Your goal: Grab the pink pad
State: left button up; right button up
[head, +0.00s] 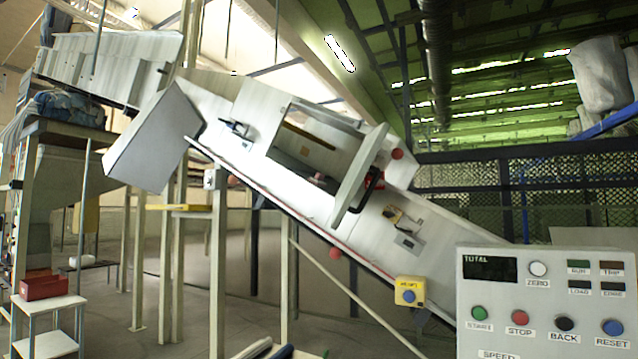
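I see no pink pad in the head view. A long white sloping machine (240,115) fills the middle, running from upper left down to lower right. A red button (335,253) hangs at its lower edge, and a yellow box with a blue button (409,292) sits near its lower end. Neither of my grippers shows in the view.
A grey control panel (590,275) with coloured buttons stands close at the lower right. A red box (44,287) rests on a small white stand (50,303) at the left. Dark rod-like shapes (255,348), unclear, cross the bottom edge. Posts hold up the machine.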

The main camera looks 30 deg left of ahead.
aim_at(318, 179)
jog(key=i+j, duration=0.1)
jog(key=j, duration=0.4)
jog(key=i+j+u, duration=0.1)
jog(key=j, duration=0.35)
jog(key=i+j, duration=0.1)
jog(key=j, duration=0.4)
jog(key=i+j+u, duration=0.15)
jog(key=j, duration=0.35)
jog(key=i+j, duration=0.1)
jog(key=j, duration=0.35)
jog(key=i+j+u, duration=0.1)
jog(key=j, duration=0.35)
jog(key=i+j, duration=0.2)
jog(key=j, duration=0.25)
jog(key=i+j+u, duration=0.1)
jog(key=j, duration=0.35)
